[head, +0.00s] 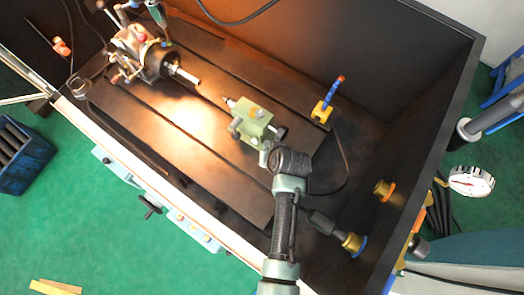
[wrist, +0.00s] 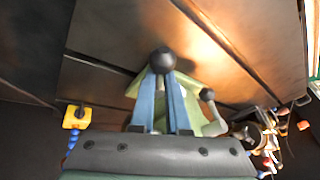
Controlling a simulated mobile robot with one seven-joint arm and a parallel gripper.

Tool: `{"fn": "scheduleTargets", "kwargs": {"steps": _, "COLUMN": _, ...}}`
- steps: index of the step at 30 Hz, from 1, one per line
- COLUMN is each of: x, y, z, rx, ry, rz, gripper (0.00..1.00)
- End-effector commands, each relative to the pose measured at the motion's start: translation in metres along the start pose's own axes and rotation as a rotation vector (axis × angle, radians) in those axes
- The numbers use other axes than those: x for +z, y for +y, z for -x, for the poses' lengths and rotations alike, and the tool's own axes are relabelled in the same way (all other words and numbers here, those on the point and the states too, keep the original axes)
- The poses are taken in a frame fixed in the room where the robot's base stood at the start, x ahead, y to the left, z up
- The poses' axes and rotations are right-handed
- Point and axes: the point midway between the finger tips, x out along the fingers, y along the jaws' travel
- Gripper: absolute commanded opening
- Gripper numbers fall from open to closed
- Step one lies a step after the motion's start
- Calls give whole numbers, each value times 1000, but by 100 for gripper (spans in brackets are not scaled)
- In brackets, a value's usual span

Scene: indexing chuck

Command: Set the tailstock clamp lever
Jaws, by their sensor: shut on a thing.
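The pale green tailstock (head: 256,122) sits on the dark slotted bed in the head view. In the wrist view its green body (wrist: 131,88) is partly hidden behind my fingers. My gripper (wrist: 162,75) has two blue fingers, shut on the clamp lever, whose round black knob (wrist: 162,60) shows at the fingertips. The lever's shaft is mostly hidden between the fingers. A second, smaller dark knob (wrist: 207,94) on a grey arm stands to the right, apart from my fingers. In the head view my wrist is just below and right of the tailstock and hides the fingertips.
The indexing chuck (head: 150,60) stands at the upper left of the bed, with a bright bar pointing toward the tailstock. A yellow block with a blue hose (head: 322,110) stands right of the tailstock. Dark enclosure walls (head: 420,110) rise at the back and right.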

Motion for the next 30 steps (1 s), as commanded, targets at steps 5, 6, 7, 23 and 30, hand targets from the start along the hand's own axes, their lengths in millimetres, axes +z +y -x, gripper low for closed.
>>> {"fn": "scheduleTargets", "kwargs": {"steps": 5, "x": 10, "y": 0, "z": -3, "rx": -12, "ry": -29, "rz": 24, "gripper": 0}}
{"fn": "scheduleTargets", "kwargs": {"steps": 6, "x": 10, "y": 0, "z": -3, "rx": -12, "ry": -29, "rz": 24, "gripper": 0}}
{"fn": "scheduleTargets", "kwargs": {"steps": 7, "x": 10, "y": 0, "z": -3, "rx": -12, "ry": -29, "rz": 24, "gripper": 0}}
{"fn": "scheduleTargets", "kwargs": {"steps": 23, "x": 5, "y": 1, "z": -2, "rx": -8, "ry": -18, "rz": 21, "gripper": 43}}
{"fn": "scheduleTargets", "kwargs": {"steps": 30, "x": 4, "y": 1, "z": 12, "rx": -7, "ry": -14, "rz": 20, "gripper": 43}}
